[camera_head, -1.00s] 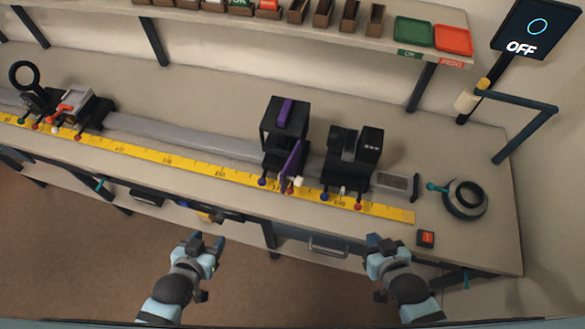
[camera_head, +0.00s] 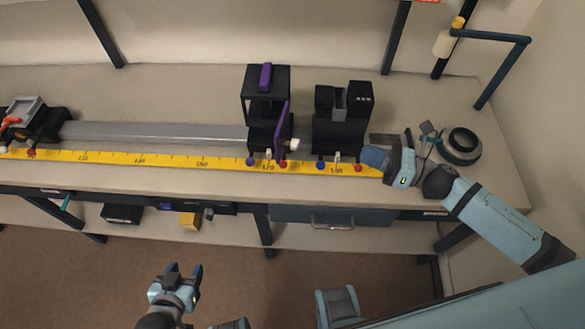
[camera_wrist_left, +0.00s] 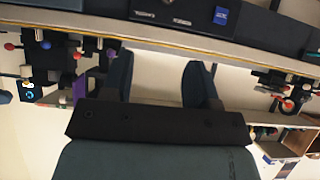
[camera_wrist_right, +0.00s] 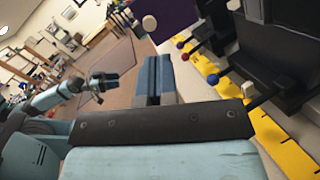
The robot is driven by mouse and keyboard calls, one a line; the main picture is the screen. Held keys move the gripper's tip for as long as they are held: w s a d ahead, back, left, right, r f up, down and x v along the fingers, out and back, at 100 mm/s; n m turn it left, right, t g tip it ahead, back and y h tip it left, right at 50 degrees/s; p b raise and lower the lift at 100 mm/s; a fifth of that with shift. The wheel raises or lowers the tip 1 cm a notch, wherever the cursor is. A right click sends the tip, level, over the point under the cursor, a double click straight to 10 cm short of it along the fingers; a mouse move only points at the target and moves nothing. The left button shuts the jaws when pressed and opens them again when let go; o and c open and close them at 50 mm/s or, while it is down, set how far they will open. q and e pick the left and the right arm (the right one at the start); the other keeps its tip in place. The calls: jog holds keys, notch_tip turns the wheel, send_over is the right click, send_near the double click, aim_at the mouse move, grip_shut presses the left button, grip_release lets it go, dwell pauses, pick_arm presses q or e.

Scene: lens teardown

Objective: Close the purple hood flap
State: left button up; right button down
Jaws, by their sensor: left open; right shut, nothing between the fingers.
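The purple hood flap (camera_head: 282,125) stands upright and swung out at the right front of a black hood (camera_head: 255,108) on the bench rail. A white knob (camera_head: 293,145) sits beside its lower edge. A purple strip (camera_head: 265,76) lies on top of the hood. A dark purple panel (camera_wrist_right: 172,14), probably the flap, shows at the top of the right wrist view. My right gripper (camera_head: 374,158) is shut and empty over the ruler's right end, right of the flap and apart from it. My left gripper (camera_head: 184,270) is open and empty over the floor, in front of the bench.
A black unit (camera_head: 342,125) stands on the rail between the flap and my right gripper. A yellow ruler (camera_head: 205,163) with small colored knobs runs along the front. A dark ring (camera_head: 461,146) lies at right.

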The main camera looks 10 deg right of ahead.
jog(key=w+a+n+g+y+p, duration=0.1)
jog(key=w+a+n+g+p, duration=0.2)
jog(key=a, duration=0.9)
jog(key=shift+w+a+f+n+p, duration=0.25)
jog(key=shift+w+a+n+p, duration=0.2)
jog(key=shift+w+n, duration=0.9)
jog(key=shift+s+d+n, duration=0.1)
jog(key=shift+s+n, duration=0.15)
